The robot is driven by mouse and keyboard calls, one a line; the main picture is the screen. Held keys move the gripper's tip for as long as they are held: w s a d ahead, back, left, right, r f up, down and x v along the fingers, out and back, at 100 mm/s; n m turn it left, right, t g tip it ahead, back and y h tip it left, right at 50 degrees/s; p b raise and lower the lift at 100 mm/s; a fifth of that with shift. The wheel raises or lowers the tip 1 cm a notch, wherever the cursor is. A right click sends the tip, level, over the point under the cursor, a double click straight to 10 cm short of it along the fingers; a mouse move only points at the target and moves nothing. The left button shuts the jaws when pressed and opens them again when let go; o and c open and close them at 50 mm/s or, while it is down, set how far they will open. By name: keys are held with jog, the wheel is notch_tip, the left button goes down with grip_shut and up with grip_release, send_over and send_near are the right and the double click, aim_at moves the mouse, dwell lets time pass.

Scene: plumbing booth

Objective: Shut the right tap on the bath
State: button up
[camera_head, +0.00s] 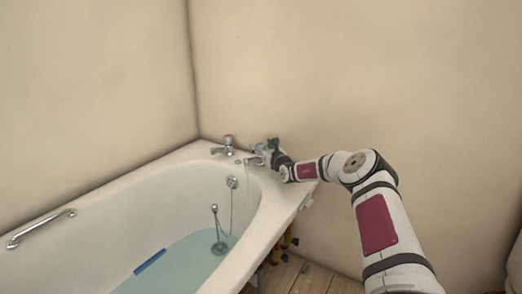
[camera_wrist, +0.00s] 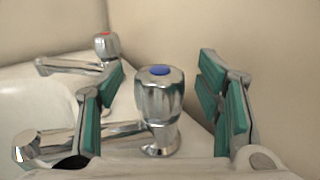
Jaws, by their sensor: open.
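The right tap is chrome with a blue-topped handle (camera_wrist: 158,98). In the wrist view it stands upright between the two fingers of my gripper (camera_wrist: 165,110), with a gap on each side. Its spout (camera_wrist: 85,137) points left over the bath, passing behind or below the left finger. In the head view the right tap (camera_head: 257,155) is at the far right corner of the bath (camera_head: 270,240), with my gripper (camera_head: 273,148) around it and partly hiding it. My gripper is open and its fingers have green pads. I cannot see water running from the spout clearly.
A second chrome tap with a red top (camera_wrist: 105,46) stands to the left; it also shows in the head view (camera_head: 227,143). Walls rise close behind the taps. The bath holds bluish water (camera_head: 190,262) and a chain with a plug (camera_head: 215,212). A grab rail (camera_head: 42,228) is on the left rim.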

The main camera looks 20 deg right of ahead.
jog(key=shift+w, duration=0.65)
jog(key=c, duration=1.2)
jog(key=shift+a, duration=0.1)
